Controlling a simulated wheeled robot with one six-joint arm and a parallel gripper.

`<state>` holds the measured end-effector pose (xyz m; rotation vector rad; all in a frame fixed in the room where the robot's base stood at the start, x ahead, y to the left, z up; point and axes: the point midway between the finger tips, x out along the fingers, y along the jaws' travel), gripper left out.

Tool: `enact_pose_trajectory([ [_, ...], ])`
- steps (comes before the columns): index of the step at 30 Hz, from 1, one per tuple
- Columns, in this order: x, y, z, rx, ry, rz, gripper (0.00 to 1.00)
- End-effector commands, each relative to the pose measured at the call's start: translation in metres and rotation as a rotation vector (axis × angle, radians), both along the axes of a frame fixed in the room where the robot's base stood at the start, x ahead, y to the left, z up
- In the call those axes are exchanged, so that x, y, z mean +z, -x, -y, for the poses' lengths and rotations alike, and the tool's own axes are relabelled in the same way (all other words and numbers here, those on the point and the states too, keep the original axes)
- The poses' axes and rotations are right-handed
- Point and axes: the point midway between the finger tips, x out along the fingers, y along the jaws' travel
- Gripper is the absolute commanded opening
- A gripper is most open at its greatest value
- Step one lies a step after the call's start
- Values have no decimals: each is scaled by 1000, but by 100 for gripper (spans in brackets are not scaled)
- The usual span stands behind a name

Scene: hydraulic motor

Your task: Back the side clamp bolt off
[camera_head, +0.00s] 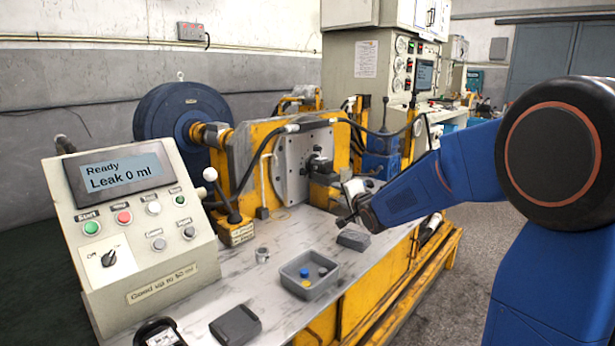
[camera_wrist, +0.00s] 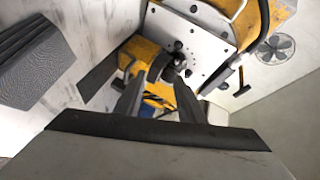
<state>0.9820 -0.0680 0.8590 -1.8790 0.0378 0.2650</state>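The light-grey mounting plate (camera_head: 291,180) stands upright on the yellow test stand, with a dark clamp fitting (camera_head: 318,163) on its face. The plate (camera_wrist: 188,38) and the dark fitting (camera_wrist: 172,68) also show in the wrist view, tilted. I cannot clearly pick out the side clamp bolt; it is too small or hidden among the dark parts. My gripper (camera_head: 348,214) is right of and in front of the plate, above the bench. In the wrist view my gripper (camera_wrist: 160,84) has its two dark fingers apart, with the fitting beyond the tips and no object visibly held.
A grey tray (camera_head: 309,285) with small coloured parts, a dark grey block (camera_head: 353,240) and a small metal ring (camera_head: 262,254) lie on the bench. The control panel (camera_head: 130,215) reads "Ready, Leak 0 ml".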

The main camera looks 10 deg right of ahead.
Motion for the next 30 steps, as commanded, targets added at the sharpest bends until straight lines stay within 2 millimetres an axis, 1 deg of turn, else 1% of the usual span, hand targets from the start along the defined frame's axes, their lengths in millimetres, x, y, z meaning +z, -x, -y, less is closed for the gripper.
enact_pose_trajectory([
  [1,-4,-16,-3,10,-57,23,36],
  [4,-7,-39,-10,35,-167,70,36],
  [6,-9,-51,-14,52,-232,95,36],
  [9,-10,-62,-18,74,-298,119,36],
  [11,-10,-66,-20,82,-325,128,36],
  [17,-11,-78,-24,93,-354,138,36],
  [20,-11,-90,-27,94,-353,136,36],
  [30,-11,-147,-41,92,-351,136,36],
])
